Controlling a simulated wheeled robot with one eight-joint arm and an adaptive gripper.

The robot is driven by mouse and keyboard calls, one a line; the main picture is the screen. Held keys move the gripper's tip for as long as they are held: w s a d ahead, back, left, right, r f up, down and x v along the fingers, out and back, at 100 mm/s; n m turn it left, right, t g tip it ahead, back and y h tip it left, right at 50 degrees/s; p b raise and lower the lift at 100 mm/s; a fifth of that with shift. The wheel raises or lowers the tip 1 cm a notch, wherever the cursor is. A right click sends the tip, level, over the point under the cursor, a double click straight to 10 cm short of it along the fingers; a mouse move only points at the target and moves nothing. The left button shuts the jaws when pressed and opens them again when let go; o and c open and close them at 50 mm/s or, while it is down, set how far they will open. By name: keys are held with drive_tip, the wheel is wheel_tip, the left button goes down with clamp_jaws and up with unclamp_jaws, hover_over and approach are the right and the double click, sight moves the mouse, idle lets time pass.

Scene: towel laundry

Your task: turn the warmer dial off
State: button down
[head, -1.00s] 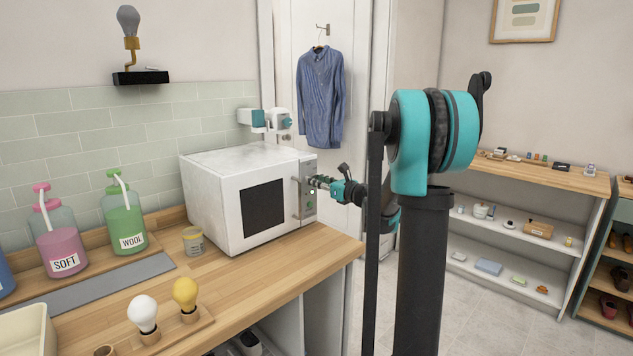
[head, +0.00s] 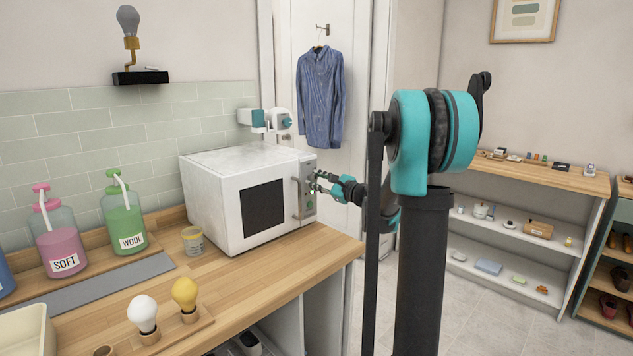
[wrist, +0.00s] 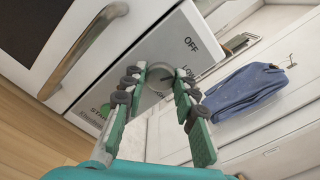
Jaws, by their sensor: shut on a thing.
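The white warmer (head: 220,190) stands on the wooden counter, with its control panel at the right of its front. In the wrist view the round grey dial (wrist: 162,69) is on the panel (wrist: 178,32), between my fingers. The labels OFF and LOW show beside it, and a green START mark (wrist: 103,110) is lower on the panel. My gripper (wrist: 161,76) is shut on the dial, one finger on each side. In the head view my gripper (head: 316,181) is at the panel's upper part. The dial's pointer cannot be made out.
The warmer's door handle (wrist: 85,48) runs close to the panel. A small jar (head: 193,241), a green WOOL bottle (head: 124,220) and a pink SOFT bottle (head: 59,240) stand to the left. A blue shirt (head: 321,97) hangs on the door behind.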

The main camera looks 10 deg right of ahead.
drive_tip(key=shift+n, duration=2.3)
drive_tip(key=c, duration=1.2)
unclamp_jaws()
drive_tip(key=v, duration=1.2)
